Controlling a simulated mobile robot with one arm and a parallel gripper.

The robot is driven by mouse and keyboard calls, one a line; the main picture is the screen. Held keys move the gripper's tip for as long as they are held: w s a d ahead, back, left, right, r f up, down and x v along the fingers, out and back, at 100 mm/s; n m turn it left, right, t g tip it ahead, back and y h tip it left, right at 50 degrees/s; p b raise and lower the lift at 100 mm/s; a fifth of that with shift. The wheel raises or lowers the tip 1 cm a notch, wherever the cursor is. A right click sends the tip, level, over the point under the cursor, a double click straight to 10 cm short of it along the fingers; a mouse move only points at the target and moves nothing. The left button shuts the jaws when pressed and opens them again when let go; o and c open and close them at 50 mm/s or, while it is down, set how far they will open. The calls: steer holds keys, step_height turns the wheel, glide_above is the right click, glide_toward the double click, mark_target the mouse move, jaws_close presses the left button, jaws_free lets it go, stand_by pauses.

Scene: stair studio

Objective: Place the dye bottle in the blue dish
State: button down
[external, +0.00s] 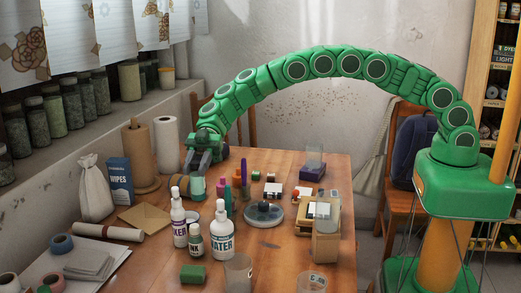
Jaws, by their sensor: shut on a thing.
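My gripper (203,160) hangs above the back left of the wooden table, its dark fingers pointing down. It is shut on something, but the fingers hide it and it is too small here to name. I cannot make out a bottle clearly marked as dye. White bottles labelled "WATER" (222,236) and ending in "XER" (179,222) stand at the front, with a small ink bottle (196,240). No clearly blue dish shows; a grey-blue round plate (258,222) holds a dark knob.
Paper rolls (140,158), a blue wipes box (121,181) and a white sack (94,190) crowd the left. Upright coloured sticks (226,178) stand right of the gripper. A purple box (312,172) and clear containers (326,240) stand at the right.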

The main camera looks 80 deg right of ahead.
steer(key=shift+w+a+f, duration=0.2)
steer(key=shift+w+f, duration=0.25)
steer(key=shift+f, duration=0.15)
steer(key=shift+w+a+f, duration=0.25)
steer(key=shift+w+f, duration=0.25)
steer(key=shift+f, duration=0.15)
steer(key=shift+w+a+f, duration=0.2)
steer(key=shift+w+f, duration=0.25)
steer(key=shift+f, duration=0.15)
steer(key=shift+f, duration=0.1)
steer(key=shift+w+a+f, duration=0.1)
steer(key=shift+w+f, duration=0.1)
steer(key=shift+f, duration=1.5)
steer(key=shift+f, duration=0.15)
steer(key=c, duration=0.8)
jaws_free()
